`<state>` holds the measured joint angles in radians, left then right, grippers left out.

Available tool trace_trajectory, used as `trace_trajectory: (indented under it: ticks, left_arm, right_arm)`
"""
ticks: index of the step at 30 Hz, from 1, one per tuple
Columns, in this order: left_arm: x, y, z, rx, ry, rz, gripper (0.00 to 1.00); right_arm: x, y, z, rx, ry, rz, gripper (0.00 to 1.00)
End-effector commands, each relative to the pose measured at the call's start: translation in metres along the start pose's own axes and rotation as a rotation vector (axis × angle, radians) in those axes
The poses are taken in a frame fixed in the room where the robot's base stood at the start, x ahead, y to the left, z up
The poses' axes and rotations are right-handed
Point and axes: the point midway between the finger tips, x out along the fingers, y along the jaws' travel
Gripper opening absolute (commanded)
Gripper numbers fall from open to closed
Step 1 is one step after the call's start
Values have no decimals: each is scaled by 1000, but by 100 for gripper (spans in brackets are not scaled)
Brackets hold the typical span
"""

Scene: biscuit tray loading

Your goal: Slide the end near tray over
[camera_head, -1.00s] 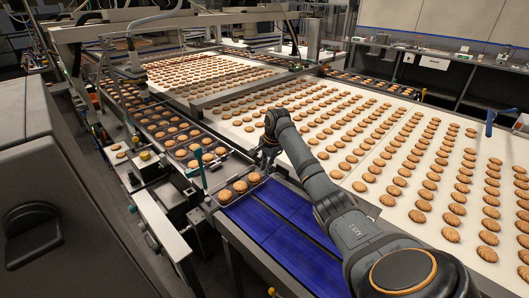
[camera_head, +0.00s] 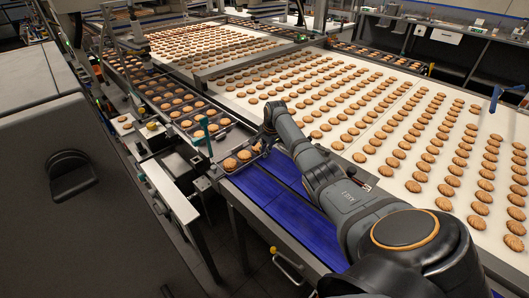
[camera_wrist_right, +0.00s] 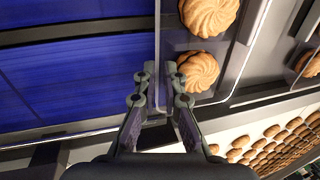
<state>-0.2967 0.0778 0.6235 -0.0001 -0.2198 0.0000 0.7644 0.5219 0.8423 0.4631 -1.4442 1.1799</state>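The end near tray (camera_head: 231,170) is a shallow see-through tray holding brown biscuits. It sits at the near end of a tray row, beside the blue belt (camera_head: 265,193). My right gripper (camera_head: 262,142) is low at the tray's right part in the head view. In the right wrist view, its two fingertips (camera_wrist_right: 160,72) are close together, one on each side of the tray's end wall (camera_wrist_right: 157,42). A narrow gap shows between them; I cannot tell whether they press on the wall. Two biscuits show just right of the fingers. My left gripper is not in view.
Other filled trays (camera_head: 180,105) run back in a row. A wide white conveyor (camera_head: 330,143) with many biscuits lies to the right. A green upright part (camera_head: 207,135) stands left of the tray. The blue belt in front is empty.

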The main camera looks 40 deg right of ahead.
Motion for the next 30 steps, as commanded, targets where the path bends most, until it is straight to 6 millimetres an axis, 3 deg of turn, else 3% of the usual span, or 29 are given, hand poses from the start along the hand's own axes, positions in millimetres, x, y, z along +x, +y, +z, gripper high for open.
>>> trace_trajectory:
  ticks: [5,13,15,30]
  left_arm:
    - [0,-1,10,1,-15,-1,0]
    - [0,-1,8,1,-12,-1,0]
    - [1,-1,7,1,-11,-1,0]
    - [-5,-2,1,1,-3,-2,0]
  right_arm:
    - [11,0,0,0,0,0,8]
    - [11,0,0,-1,1,0,8]
    - [11,0,0,0,0,0,0]
    - [10,1,1,-7,-1,2,0]
